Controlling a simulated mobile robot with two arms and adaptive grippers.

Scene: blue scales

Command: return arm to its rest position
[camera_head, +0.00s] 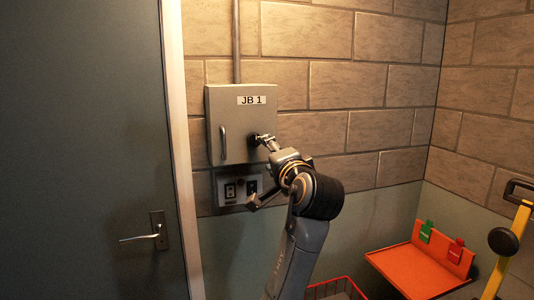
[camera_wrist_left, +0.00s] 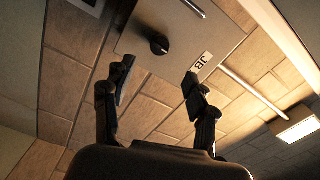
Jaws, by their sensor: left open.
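My left gripper (camera_head: 259,172) is in front of the grey junction box (camera_head: 228,112) labelled JB 1, near its lower right corner. Its two fingers are spread with nothing between them. In the left wrist view the open fingers of my left gripper (camera_wrist_left: 156,84) stand apart, and the box (camera_wrist_left: 203,30) with its black round knob (camera_wrist_left: 158,44) lies beyond them. In the head view the knob (camera_head: 253,139) is partly covered by the upper finger; I cannot tell if they touch. My right gripper is not in view.
A socket panel (camera_head: 229,190) is below the box, partly behind a finger. A grey door (camera_head: 85,120) with a lever handle (camera_head: 147,238) is at left. An orange tray (camera_head: 405,268) with green and red tags is at lower right, beside a yellow post (camera_head: 510,250). A red wire basket (camera_head: 340,286) is below.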

